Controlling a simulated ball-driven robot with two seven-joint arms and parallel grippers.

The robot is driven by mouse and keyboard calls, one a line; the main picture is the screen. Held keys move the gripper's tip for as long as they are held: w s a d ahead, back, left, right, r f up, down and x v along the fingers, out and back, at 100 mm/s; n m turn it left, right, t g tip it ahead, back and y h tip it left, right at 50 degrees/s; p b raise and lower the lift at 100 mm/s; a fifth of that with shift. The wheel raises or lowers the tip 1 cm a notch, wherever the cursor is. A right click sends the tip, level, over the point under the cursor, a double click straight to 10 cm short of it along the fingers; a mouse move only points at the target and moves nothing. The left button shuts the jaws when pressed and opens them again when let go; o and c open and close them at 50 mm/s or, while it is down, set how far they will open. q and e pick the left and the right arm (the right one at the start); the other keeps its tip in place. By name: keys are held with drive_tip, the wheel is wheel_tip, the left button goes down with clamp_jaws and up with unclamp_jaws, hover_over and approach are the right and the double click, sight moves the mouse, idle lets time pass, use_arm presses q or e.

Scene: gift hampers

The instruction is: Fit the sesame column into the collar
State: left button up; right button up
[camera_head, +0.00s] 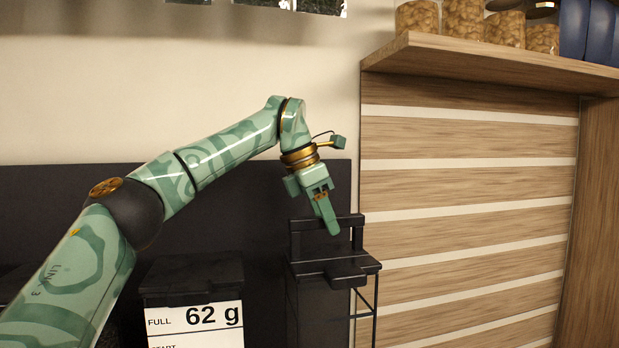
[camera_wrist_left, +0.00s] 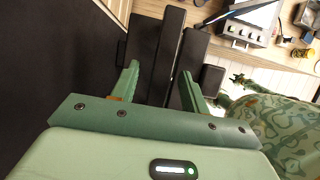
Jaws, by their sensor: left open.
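My left gripper (camera_head: 328,220) points down over a black stand (camera_head: 335,265) with an upright back frame and a small ledge. It hangs in front of the back frame in the head view; I cannot tell if they touch. In the left wrist view the left gripper (camera_wrist_left: 159,82) is open, with its two green fingers apart. Black bars of the stand (camera_wrist_left: 172,50) show between and beyond the fingers; nothing is clearly gripped. I cannot make out a sesame column or a distinct collar in either view.
A black bin (camera_head: 190,280) with a white label reading "FULL 62 g" (camera_head: 195,322) stands left of the stand. A slatted wooden panel (camera_head: 470,190) is at the right, under a wooden shelf (camera_head: 480,65) with filled jars (camera_head: 463,20). A dark panel (camera_head: 230,215) stands behind.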

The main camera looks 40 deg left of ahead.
use_arm(q)
drive_tip(key=p+v, duration=0.3)
drive_tip(key=v, duration=1.1)
drive_tip(key=shift+s+r, duration=0.2)
drive_tip(key=shift+r, duration=0.1)
drive_tip(key=shift+a, duration=0.15)
drive_tip(key=shift+f, duration=0.1)
